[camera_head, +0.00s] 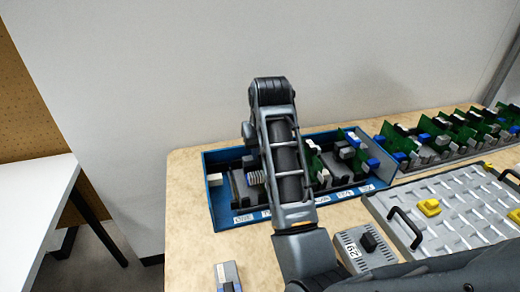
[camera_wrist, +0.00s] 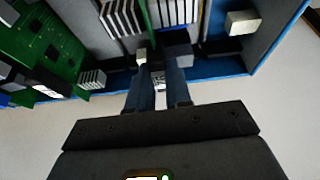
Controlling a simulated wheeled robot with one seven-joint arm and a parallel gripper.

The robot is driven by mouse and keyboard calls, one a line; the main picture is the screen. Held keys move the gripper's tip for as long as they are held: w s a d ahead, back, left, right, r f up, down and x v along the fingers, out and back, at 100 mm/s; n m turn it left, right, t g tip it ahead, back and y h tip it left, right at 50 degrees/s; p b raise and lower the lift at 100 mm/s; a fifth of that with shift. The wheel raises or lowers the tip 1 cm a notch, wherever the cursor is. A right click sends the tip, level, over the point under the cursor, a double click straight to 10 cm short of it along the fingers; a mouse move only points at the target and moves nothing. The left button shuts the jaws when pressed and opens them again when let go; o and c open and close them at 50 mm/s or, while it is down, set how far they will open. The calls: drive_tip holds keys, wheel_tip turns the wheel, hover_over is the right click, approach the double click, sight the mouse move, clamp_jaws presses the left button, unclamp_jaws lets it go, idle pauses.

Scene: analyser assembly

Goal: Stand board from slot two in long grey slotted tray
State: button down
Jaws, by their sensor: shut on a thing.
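My gripper (camera_wrist: 160,68) is over the rim of the blue slotted box (camera_wrist: 228,66) in the wrist view. Its two fingers are shut on a board (camera_wrist: 148,18), seen nearly edge-on, whose lower part is down among the slots. I cannot tell from the labels which slot this is. In the head view my arm covers the gripper and the held board. The blue box (camera_head: 222,218) has numbered white labels on its front rim. The long grey slotted tray (camera_head: 430,157) stands at the back right and holds several green boards.
Other boards stand in the blue box, one large green one (camera_wrist: 52,45) beside the gripper. A grey rack with black handles (camera_head: 452,212) and yellow clips lies at right. A grey block marked 29 (camera_head: 366,246) sits in front of the box. The wall is close behind.

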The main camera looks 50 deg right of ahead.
drive_tip(key=c, duration=1)
unclamp_jaws()
drive_tip(key=shift+o, duration=0.8)
drive_tip(key=shift+r+p, duration=1.95)
drive_tip(key=shift+p, duration=0.8)
wheel_tip(320, 180, up, 3)
drive_tip(key=p, duration=0.2)
drive_tip(key=shift+f+p, duration=0.15)
drive_tip(key=shift+p, duration=0.2)
drive_tip(key=shift+r, duration=2.15)
